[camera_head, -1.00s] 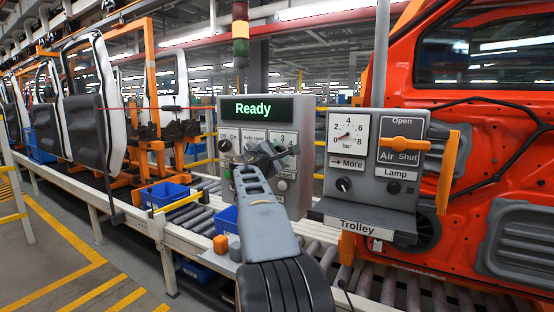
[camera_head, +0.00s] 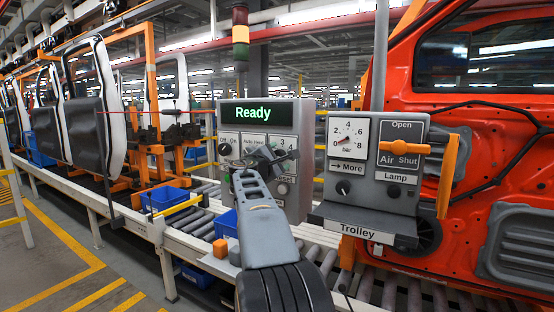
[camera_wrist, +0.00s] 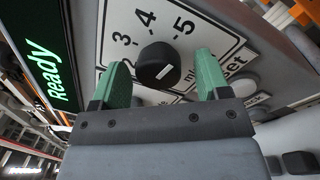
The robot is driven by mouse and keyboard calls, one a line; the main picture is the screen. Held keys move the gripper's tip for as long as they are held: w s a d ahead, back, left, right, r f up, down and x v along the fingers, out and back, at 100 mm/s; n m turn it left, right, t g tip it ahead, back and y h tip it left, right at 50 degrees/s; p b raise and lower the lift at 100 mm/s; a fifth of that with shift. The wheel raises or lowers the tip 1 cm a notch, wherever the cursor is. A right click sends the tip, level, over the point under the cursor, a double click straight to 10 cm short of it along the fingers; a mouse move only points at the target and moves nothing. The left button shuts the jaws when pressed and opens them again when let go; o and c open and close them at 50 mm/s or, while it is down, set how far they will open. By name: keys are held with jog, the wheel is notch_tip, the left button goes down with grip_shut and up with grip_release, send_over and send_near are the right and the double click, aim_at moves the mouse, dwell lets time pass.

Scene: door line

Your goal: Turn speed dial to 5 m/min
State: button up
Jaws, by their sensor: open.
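The speed dial (camera_wrist: 157,64) is a round black knob with a white mark, on a white plate with the numbers 2, 3, 4 and 5 around it. In the wrist view it sits between the two green fingertips of my gripper (camera_wrist: 158,80). The gripper is open, with visible gaps on both sides of the knob. I cannot tell for sure which number the mark points at. In the head view my gripper (camera_head: 262,158) is in front of the grey control panel (camera_head: 226,120), hiding most of the dial. The panel display (camera_head: 254,113) reads "Ready" in green.
Right of the panel stands a trolley box (camera_head: 375,205) with a pressure gauge (camera_head: 348,141), an orange air handle (camera_head: 405,148) and a lamp knob (camera_head: 393,191). An orange door (camera_head: 470,220) is behind it. Blue bins (camera_head: 165,195) lie by the roller conveyor on the left.

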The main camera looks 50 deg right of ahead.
jog(key=r+b+v, duration=0.1)
jog(key=b+v, duration=0.2)
jog(key=v, duration=1)
jog(key=shift+a+f, duration=0.3)
jog(key=shift+f, duration=0.15)
jog(key=shift+s, duration=0.15)
